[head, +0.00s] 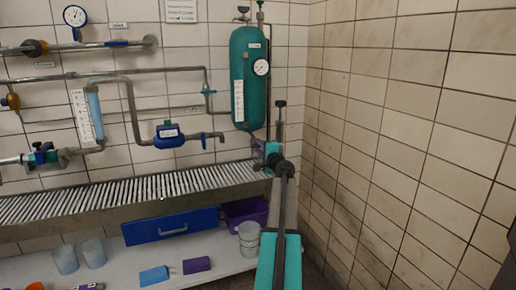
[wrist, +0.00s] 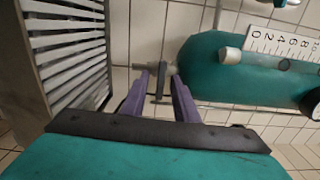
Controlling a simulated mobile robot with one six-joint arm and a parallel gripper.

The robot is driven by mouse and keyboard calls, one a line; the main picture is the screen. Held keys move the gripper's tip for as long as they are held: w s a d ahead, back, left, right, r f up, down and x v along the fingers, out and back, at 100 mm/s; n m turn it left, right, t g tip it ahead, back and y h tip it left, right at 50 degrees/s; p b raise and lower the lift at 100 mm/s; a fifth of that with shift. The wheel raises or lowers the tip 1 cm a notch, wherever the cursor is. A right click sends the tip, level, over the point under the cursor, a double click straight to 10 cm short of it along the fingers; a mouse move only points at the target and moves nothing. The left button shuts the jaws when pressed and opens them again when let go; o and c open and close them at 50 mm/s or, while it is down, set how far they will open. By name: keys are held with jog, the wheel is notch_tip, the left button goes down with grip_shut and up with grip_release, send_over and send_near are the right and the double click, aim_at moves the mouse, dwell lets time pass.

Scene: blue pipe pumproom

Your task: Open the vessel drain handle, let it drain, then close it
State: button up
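The vessel is a teal tank (head: 248,90) with a round gauge and a white scale, mounted on the tiled wall near the corner. In the wrist view it lies sideways (wrist: 250,75), its drain end to the left. A thin grey metal drain handle (wrist: 161,84) shows by that end, between the purple fingers of my gripper (wrist: 159,82). The fingers stand apart with gaps visible beside the handle; contact cannot be told. In the head view my gripper (head: 263,148) is just below the tank, partly hidden by my arm, and the handle cannot be made out.
A slatted metal grate (head: 130,195) runs along the wall left of my gripper. Pipes and a blue meter (head: 169,135) are on the wall. The right tiled wall (head: 410,130) is close.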

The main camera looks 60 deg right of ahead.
jog(key=v, duration=1.2)
jog(key=shift+s+a+p, duration=0.2)
jog(key=shift+a+p, duration=0.1)
jog(key=shift+p, duration=0.05)
dwell(0.4)
